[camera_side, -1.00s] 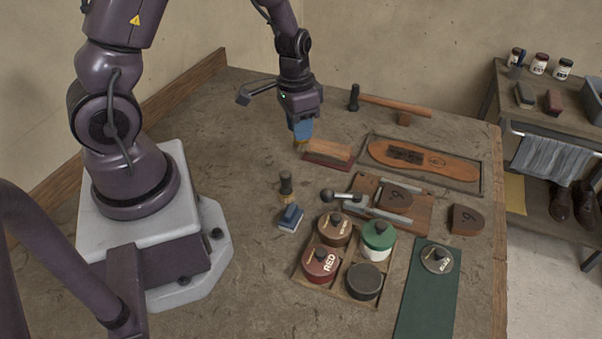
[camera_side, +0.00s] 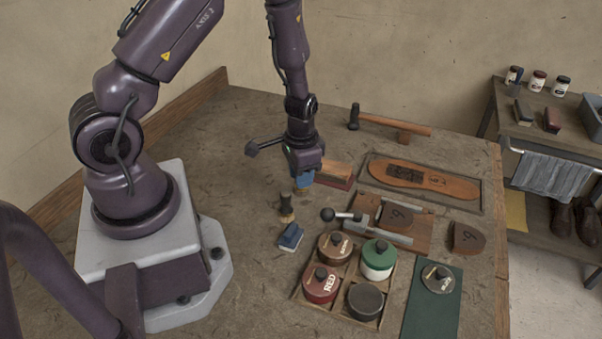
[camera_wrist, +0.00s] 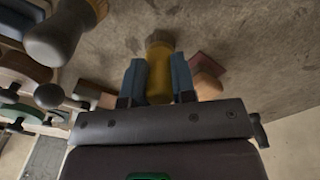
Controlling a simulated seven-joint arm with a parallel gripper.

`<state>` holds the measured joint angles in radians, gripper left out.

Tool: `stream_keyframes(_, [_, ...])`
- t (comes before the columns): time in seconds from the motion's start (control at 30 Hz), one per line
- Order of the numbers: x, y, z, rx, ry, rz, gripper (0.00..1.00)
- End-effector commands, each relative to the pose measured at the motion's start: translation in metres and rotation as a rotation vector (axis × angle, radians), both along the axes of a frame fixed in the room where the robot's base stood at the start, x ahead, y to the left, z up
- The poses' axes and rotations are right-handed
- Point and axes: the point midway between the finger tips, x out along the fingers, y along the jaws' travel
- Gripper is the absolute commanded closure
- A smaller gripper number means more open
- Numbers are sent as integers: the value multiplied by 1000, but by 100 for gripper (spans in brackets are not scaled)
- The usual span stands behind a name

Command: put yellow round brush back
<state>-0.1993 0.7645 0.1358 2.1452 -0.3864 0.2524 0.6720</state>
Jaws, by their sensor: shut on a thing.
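The yellow round brush (camera_wrist: 159,72) is between the two blue fingers of my gripper (camera_wrist: 159,80) in the wrist view. My gripper (camera_side: 304,180) is shut on it. In the side view only a small yellowish bit of the brush (camera_side: 299,189) shows under the fingers, low over the bench. I cannot tell whether it touches the bench. A dark round brush (camera_side: 286,208) stands upright just in front and left of my gripper; it also shows at the upper left of the wrist view (camera_wrist: 58,36).
A wooden brush with a red base (camera_side: 338,172) lies close behind my gripper on the right. A blue block-like tool (camera_side: 290,237) lies in front. Bench left of my gripper is clear.

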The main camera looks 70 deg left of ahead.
Motion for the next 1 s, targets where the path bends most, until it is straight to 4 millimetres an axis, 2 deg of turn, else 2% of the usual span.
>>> stream_keyframes(0.23, [0,0,-3,0,1,0,99])
stream_keyframes(0.27, [0,0,-3,0,0,0,69])
stream_keyframes(0.33, [0,0,-2,0,0,0,52])
stream_keyframes(0.37, [0,0,-2,0,0,0,50])
stream_keyframes(0.63, [0,0,-1,0,0,0,50])
stream_keyframes(0.73, [0,0,5,0,-1,-1,50])
stream_keyframes(0.87, [1,0,26,2,-5,-2,50])
stream_keyframes(1.0, [1,0,57,1,-6,-2,50])
